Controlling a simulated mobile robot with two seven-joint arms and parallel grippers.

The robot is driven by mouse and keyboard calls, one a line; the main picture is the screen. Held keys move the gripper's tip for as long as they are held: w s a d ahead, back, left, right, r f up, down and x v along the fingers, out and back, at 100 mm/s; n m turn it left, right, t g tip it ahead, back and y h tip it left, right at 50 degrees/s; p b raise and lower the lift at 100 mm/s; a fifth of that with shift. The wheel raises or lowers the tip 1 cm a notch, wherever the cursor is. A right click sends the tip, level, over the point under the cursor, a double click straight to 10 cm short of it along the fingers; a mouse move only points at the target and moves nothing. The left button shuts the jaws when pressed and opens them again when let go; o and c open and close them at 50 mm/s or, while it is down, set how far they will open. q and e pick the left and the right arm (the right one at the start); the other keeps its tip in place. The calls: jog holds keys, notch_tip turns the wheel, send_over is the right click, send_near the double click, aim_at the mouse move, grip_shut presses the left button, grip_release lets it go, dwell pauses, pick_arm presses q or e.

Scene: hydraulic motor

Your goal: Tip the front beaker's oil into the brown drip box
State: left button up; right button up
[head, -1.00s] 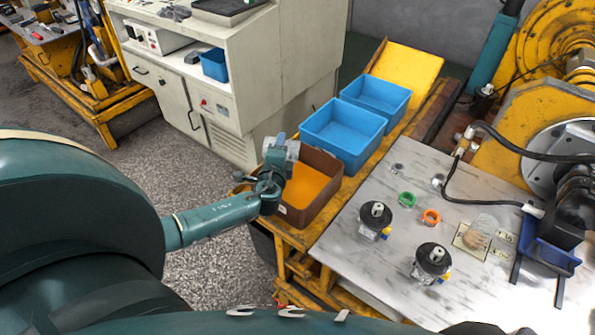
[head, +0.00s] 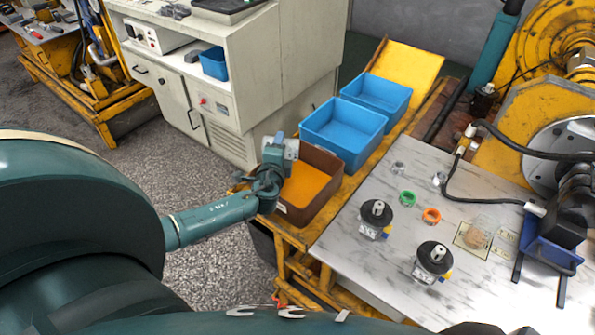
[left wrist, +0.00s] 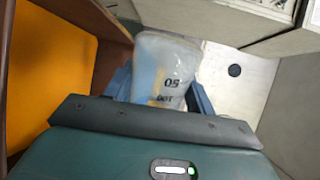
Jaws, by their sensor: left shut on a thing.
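My left gripper (head: 284,150) is at the left rim of the brown drip box (head: 322,159), above its left side. In the left wrist view the gripper (left wrist: 160,85) is shut on a clear beaker (left wrist: 168,62) with dark markings. In the head view the gripper mostly hides this beaker; its tilt and any oil flowing are unclear. The box has an orange inside, and its wall (left wrist: 108,28) shows to the left of the beaker in the left wrist view. Another clear beaker (head: 480,230) stands on the marbled table. My right gripper is not in view.
Two blue bins (head: 340,135) stand behind the drip box on the yellow bench. Two black-topped parts (head: 376,212), a green ring (head: 408,198) and an orange ring (head: 432,216) are on the marbled table (head: 345,250). A pale cabinet (head: 240,75) stands behind left.

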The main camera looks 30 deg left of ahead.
pick_arm(q)
jog(key=shift+s+a+f+n+b, duration=0.1)
jog(key=shift+a+f+n+b, duration=0.05)
jog(key=shift+f+n+b, duration=0.45)
jog(key=shift+r, duration=0.3)
jog(key=shift+a+f+n+b, duration=0.15)
jog(key=shift+f+n+b, duration=0.45)
jog(key=shift+b, duration=0.55)
jog(key=shift+s+f+h, duration=0.1)
jog(key=shift+h, duration=0.3)
